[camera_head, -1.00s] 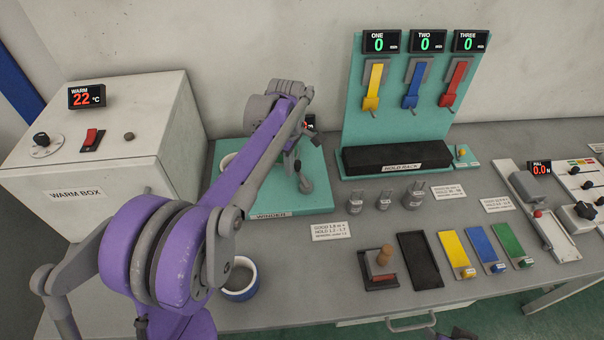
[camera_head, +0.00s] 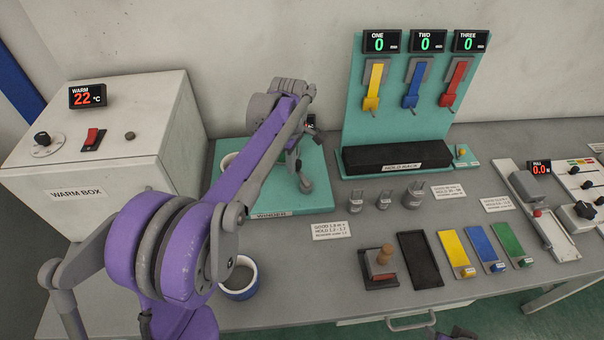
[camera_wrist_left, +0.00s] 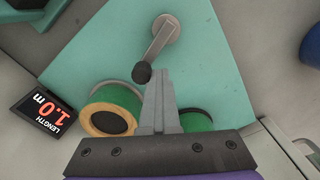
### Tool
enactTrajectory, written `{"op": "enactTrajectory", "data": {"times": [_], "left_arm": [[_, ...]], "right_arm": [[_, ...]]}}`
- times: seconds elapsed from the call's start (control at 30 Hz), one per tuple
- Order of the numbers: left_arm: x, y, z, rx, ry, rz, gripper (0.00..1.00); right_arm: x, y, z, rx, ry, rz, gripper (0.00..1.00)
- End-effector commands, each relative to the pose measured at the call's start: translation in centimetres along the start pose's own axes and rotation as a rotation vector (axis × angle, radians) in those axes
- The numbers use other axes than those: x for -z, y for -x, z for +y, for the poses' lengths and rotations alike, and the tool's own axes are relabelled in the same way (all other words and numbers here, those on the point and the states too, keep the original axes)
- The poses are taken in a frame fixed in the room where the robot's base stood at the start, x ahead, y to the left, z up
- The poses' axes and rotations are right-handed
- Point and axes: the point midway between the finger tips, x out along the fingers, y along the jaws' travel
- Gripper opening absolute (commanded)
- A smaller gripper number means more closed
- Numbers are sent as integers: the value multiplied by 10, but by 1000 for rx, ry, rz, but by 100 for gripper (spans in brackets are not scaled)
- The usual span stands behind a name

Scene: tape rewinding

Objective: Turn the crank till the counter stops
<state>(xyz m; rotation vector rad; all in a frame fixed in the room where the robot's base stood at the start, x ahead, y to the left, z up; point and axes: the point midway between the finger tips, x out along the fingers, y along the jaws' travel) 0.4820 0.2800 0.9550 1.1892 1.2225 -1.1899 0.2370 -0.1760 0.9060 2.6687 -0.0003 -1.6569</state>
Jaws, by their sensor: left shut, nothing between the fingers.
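The teal winder (camera_head: 318,200) stands right of the warm box, partly hidden behind my left arm. In the left wrist view its board (camera_wrist_left: 90,60) carries a grey crank arm (camera_wrist_left: 160,42) with a dark knob (camera_wrist_left: 141,73). My left gripper (camera_wrist_left: 157,76) is shut and empty. Its fingertips appear just right of the knob; I cannot tell whether they touch it. The counter (camera_wrist_left: 42,108) reads LENGTH 1.0 m. One green tape roll (camera_wrist_left: 122,97) shows left of the fingers, and another green roll (camera_wrist_left: 197,121) is partly hidden behind the gripper.
The warm box (camera_head: 110,150) is at the left. Several grey weights (camera_head: 385,199) and a stamp (camera_head: 380,262) are right of the winder. A teal rack with colored levers (camera_head: 410,128) stands behind.

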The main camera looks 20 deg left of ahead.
Motion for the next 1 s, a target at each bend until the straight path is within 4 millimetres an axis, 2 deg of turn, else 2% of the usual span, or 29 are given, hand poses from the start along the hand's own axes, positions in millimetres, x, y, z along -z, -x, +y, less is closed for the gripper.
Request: {"op": "enactTrajectory", "data": {"times": [0.63, 1.0], "left_arm": [[1, 2, -5, -3, -1, -1, 0], [2, 30, -5, -3, 0, -1, 0]], "right_arm": [[1, 1, 0, 0, 0, 0, 50], [15, 16, 0, 0, 0, 11, 50]]}}
